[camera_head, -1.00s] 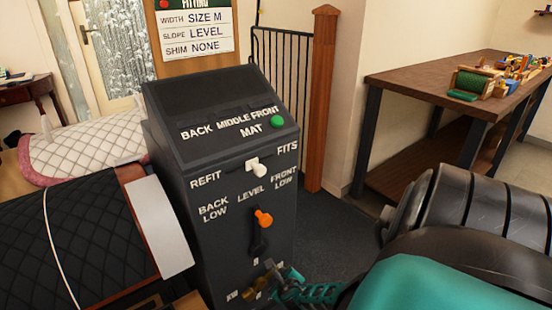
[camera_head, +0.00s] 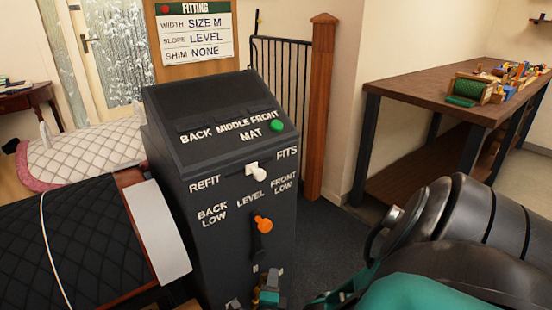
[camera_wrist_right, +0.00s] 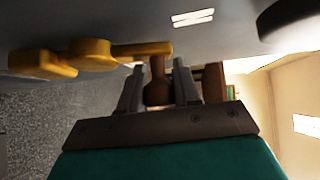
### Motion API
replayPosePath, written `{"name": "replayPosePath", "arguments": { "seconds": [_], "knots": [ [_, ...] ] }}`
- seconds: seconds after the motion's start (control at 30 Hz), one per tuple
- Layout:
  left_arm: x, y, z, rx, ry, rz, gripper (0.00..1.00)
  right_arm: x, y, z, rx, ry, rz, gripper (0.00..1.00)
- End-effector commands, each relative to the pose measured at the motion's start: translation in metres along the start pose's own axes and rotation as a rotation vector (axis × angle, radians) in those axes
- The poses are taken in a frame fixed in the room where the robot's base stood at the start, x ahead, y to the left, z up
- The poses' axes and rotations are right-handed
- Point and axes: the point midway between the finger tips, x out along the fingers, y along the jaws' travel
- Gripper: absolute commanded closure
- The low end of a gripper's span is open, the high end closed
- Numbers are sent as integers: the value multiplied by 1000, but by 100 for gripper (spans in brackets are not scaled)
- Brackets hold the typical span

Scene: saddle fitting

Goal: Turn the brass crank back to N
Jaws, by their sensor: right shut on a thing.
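The brass crank (camera_wrist_right: 92,56) is on the dark front face of the fitting cabinet (camera_head: 215,135). In the right wrist view its arm runs left to right and ends in a brown knob (camera_wrist_right: 157,78). My right gripper (camera_wrist_right: 158,88) has one finger on each side of this knob and is shut on it. In the head view the right gripper (camera_head: 266,290) is at the bottom edge, low on the cabinet, and hides the crank there. A white mark (camera_wrist_right: 192,17) shows near the crank's end; I cannot read it. My left gripper is not in view.
Above the crank are an orange-knobbed lever (camera_head: 263,225), a white switch (camera_head: 257,171) and a green button (camera_head: 277,125). A dark quilted saddle pad (camera_head: 75,240) lies close left. A wooden workbench (camera_head: 430,85) stands at the right. A fitting board (camera_head: 193,35) hangs behind.

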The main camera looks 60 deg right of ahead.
Motion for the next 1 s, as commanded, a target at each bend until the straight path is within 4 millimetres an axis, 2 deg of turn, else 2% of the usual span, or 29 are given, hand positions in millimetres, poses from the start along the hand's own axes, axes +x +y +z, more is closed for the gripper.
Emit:
{"name": "replayPosePath", "arguments": {
  "seconds": [0.43,1.0],
  "knots": [
    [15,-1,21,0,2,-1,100,-9,-3,10,-177,16,-180,100],
    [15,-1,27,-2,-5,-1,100,-12,-5,12,-208,18,-209,100]
  ]
}}
